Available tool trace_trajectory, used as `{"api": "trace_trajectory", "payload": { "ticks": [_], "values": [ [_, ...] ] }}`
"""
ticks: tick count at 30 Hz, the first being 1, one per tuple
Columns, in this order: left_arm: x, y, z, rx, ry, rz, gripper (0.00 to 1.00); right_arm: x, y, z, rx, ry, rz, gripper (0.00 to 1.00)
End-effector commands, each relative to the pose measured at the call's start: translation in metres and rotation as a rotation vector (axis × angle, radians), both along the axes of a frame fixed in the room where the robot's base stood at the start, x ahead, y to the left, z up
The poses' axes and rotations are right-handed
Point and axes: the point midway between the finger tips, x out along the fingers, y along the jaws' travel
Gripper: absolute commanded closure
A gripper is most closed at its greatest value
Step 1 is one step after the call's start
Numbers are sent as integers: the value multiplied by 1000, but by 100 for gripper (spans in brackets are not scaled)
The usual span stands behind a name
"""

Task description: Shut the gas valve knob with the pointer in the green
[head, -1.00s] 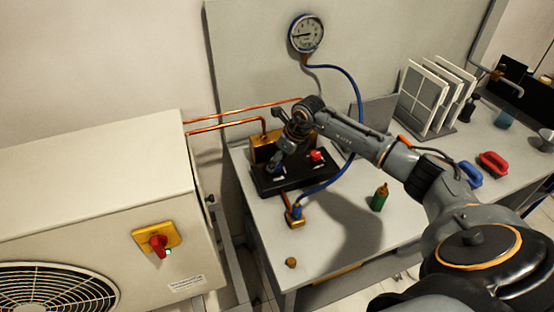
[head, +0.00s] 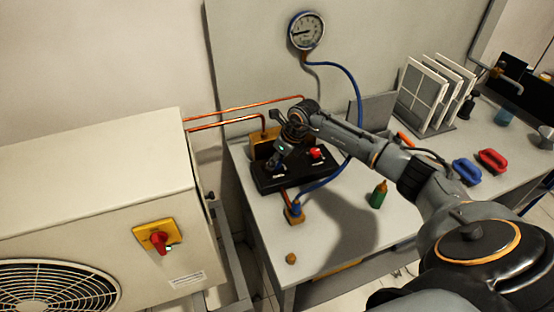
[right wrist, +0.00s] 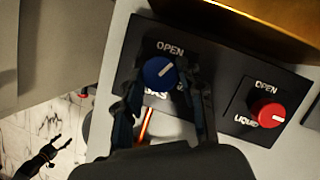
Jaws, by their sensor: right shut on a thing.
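The blue gas valve knob (right wrist: 160,71) is on a black panel (right wrist: 135,60), which also shows in the head view (head: 268,186). Its white mark points up and right in the right wrist view, to the right of the OPEN label. My right gripper (right wrist: 160,88) is shut on the knob, one finger on each side; it also shows in the head view (head: 281,160), hiding the knob. The round gauge (head: 307,32) has its dark pointer toward the left; its coloured zones are too small to read. My left gripper (right wrist: 54,147) hangs low with fingers apart, empty.
A red liquid knob (right wrist: 267,113) sits right of the blue one. A blue hose (head: 358,100) runs from the gauge to a brass fitting (head: 294,214). A green bottle (head: 378,195) stands to the right on the bench. A white outdoor unit (head: 90,190) stands left.

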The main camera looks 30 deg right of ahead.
Motion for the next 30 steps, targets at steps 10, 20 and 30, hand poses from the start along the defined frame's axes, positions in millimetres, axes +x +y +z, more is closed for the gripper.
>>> {"api": "trace_trajectory", "payload": {
  "ticks": [10,20,30],
  "values": [
    [2,0,1,-1,-3,0,37,-1,1,0,-2,-1,-150,93],
    [3,0,-6,-1,-5,0,37,0,4,-1,-1,-1,-449,93],
    [4,0,-22,-1,-6,0,37,1,6,-2,0,-2,-763,93]
  ]
}}
